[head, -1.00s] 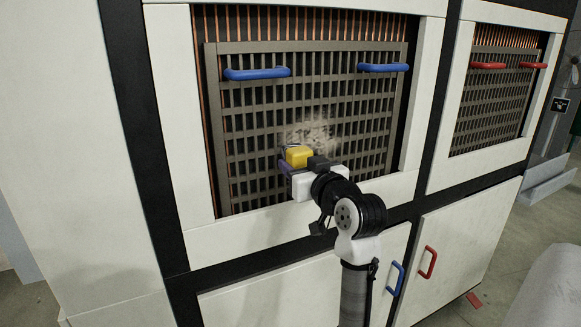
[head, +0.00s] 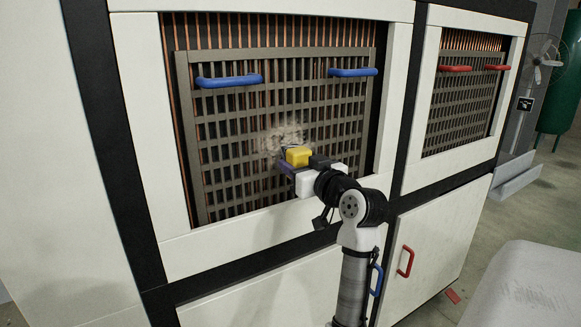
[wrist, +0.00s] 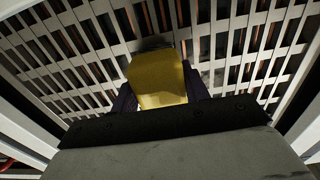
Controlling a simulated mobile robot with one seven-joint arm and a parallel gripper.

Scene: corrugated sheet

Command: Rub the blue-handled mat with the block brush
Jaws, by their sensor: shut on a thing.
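The blue-handled mat (head: 183,130) is a grey-brown grid standing upright in the left white-framed opening. Its two blue handles (head: 230,81) are near its top. A pale, dusty patch (head: 283,138) marks the middle of the mat. The block brush (head: 298,155) has a yellow body, and it also fills the middle of the wrist view (wrist: 160,82). My gripper (head: 290,170) is shut on the brush, with a dark purple finger on each side. The brush is at the lower right of the patch, close against the grid. Its bristle face is hidden, so contact is not clear.
A second grid (head: 465,100) with red handles stands in the opening to the right. Cupboard doors below carry a blue handle (head: 376,280) and a red handle (head: 404,261). White frame edges surround the mat. Open floor lies to the right.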

